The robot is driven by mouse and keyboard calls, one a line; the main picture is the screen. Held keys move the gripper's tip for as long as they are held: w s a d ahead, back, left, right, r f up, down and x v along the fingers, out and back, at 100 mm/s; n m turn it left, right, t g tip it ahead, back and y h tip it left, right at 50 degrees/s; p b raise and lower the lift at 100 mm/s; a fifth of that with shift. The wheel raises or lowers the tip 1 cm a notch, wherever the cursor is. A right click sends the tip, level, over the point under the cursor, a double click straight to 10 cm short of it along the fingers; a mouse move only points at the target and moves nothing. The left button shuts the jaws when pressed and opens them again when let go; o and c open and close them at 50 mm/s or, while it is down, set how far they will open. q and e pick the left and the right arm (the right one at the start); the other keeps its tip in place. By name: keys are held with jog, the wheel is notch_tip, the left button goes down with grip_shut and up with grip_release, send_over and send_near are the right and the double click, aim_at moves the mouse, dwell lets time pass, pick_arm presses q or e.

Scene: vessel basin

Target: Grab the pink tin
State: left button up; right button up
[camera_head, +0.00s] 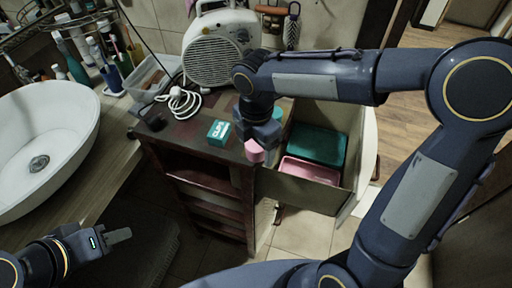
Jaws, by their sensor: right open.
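The small pink tin (254,151) is at the front right edge of the dark wooden cabinet top, partly hidden by my right gripper. My right gripper (264,143) reaches down from above, directly over and around the tin's upper side. It is open; whether its fingers touch the tin cannot be told.
A teal box (218,132) stands left of the tin on the cabinet (185,143). A white heater (215,50) and coiled cable (180,102) are behind. An open drawer at right holds a teal tray (318,144) and pink tray (310,171). A white basin (45,120) is left.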

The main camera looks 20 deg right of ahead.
jog(key=c, duration=1)
jog(key=shift+c, duration=0.3)
jog(key=shift+r, duration=0.1)
